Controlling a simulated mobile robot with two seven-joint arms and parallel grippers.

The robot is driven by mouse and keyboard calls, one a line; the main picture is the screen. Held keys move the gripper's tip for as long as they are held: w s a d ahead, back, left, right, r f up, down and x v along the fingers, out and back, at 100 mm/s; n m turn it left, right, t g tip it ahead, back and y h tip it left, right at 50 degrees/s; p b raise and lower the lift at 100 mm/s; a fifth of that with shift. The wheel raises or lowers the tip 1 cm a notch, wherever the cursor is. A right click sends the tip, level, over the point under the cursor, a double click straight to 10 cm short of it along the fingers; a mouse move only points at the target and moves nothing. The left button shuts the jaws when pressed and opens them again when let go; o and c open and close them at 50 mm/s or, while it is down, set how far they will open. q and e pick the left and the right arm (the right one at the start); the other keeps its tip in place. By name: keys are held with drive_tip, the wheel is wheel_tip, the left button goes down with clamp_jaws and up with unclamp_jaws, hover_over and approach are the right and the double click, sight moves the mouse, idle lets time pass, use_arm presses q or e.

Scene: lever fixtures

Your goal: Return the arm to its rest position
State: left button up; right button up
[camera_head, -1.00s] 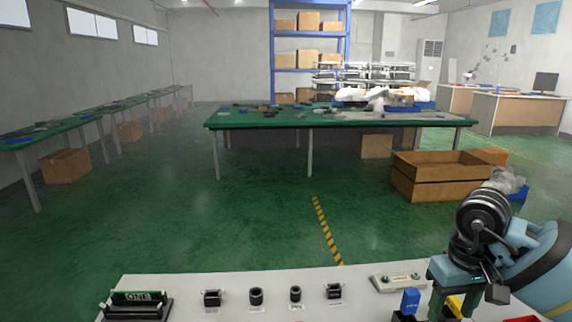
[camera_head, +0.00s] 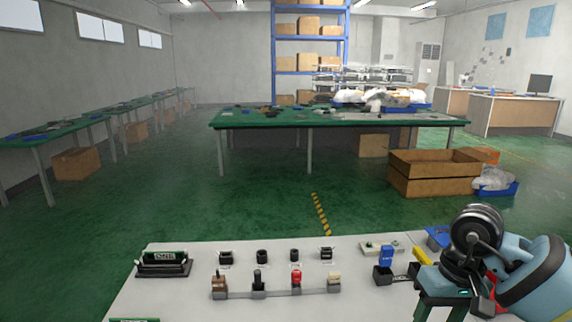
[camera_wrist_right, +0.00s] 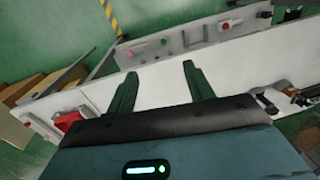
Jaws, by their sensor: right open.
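My right arm comes in from the right in the head view, and its gripper (camera_head: 443,302) points down over the right front part of a white table (camera_head: 212,255). In the right wrist view the gripper (camera_wrist_right: 157,76) has its two dark green fingers apart, with nothing between them. A blue lever (camera_head: 386,256) and a yellow lever (camera_head: 422,257) stand just left of and behind it. A row of levers holds a brown (camera_head: 219,282), a black (camera_head: 257,280), a red (camera_head: 296,277) and a beige one (camera_head: 334,278). My left gripper is out of view.
Several small black fixtures (camera_head: 263,256) line the table's back edge, with a black terminal block (camera_head: 163,263) at left.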

drive_tip(key=s+a+f+m+t+y, duration=0.2)
drive_tip(key=s+a+m+y, duration=0.2)
drive_tip(key=a+m+y, duration=0.7)
drive_tip(key=s+a+f+m+t+y, duration=0.1)
drive_tip(key=s+a+m+y, duration=0.3)
drive_tip(key=a+m+y, duration=0.6)
drive_tip(key=d+f+m+t+h+p, duration=0.1)
drive_tip(key=d+f+m+t+h, duration=0.45)
drive_tip(key=m, duration=1.05)
drive_tip(key=d+f+m+t+h, duration=0.2)
drive_tip(key=f+m+t+h, duration=0.5)
drive_tip(key=m, duration=0.9)
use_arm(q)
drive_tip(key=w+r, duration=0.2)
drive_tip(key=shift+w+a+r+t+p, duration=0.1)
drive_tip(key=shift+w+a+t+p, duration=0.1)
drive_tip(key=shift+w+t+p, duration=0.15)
use_arm(e)
drive_tip(key=s+d+f+m+g+h, duration=0.3)
drive_tip(key=s+f+m+h, duration=0.1)
drive_tip(key=s+f+m, duration=0.4)
drive_tip(key=s+d+f+m+g+h, duration=0.3)
drive_tip(key=s+f+m, duration=0.6)
drive_tip(key=s, duration=0.3)
drive_tip(key=shift+d+m+h, duration=0.3)
drive_tip(key=shift+d+h, duration=0.15)
